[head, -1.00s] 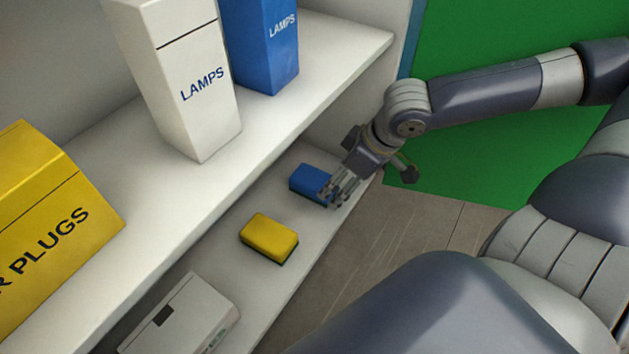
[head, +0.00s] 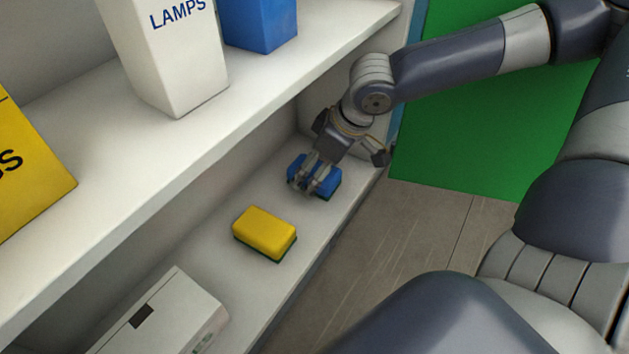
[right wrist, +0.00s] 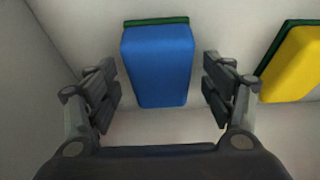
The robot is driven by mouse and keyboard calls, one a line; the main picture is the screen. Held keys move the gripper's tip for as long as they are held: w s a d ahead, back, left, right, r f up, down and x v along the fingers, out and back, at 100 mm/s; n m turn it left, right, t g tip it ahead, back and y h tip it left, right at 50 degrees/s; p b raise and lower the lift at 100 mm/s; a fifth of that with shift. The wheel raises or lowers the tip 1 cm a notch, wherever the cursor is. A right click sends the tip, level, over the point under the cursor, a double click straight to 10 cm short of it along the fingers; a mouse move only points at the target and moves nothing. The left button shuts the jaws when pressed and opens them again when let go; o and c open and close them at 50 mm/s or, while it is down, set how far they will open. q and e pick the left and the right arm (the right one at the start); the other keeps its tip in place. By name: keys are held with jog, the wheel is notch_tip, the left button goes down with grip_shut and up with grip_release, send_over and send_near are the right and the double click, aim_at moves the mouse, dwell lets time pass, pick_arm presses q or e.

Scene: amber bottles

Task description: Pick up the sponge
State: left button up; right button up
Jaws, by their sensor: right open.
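A blue sponge (head: 326,185) with a green scouring side lies on the lower shelf, partly hidden behind my right gripper (head: 314,182) in the head view. In the right wrist view the blue sponge (right wrist: 158,65) sits between the two open fingers of my right gripper (right wrist: 161,92), with a gap on each side. A yellow sponge (head: 265,232) with a green underside lies on the same shelf, nearer the front left. Part of the yellow sponge (right wrist: 294,65) also shows at the right edge of the wrist view. My left gripper is not in view.
A white box (head: 175,312) stands on the lower shelf (head: 228,270) at the bottom left. The upper shelf (head: 110,150) overhangs and carries a white LAMPS box (head: 170,65), a blue box (head: 262,22) and a yellow box (head: 28,180). The floor at right is clear.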

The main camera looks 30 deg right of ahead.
jog(key=shift+f, duration=0.25)
dwell(0.6)
jog(key=c, duration=1)
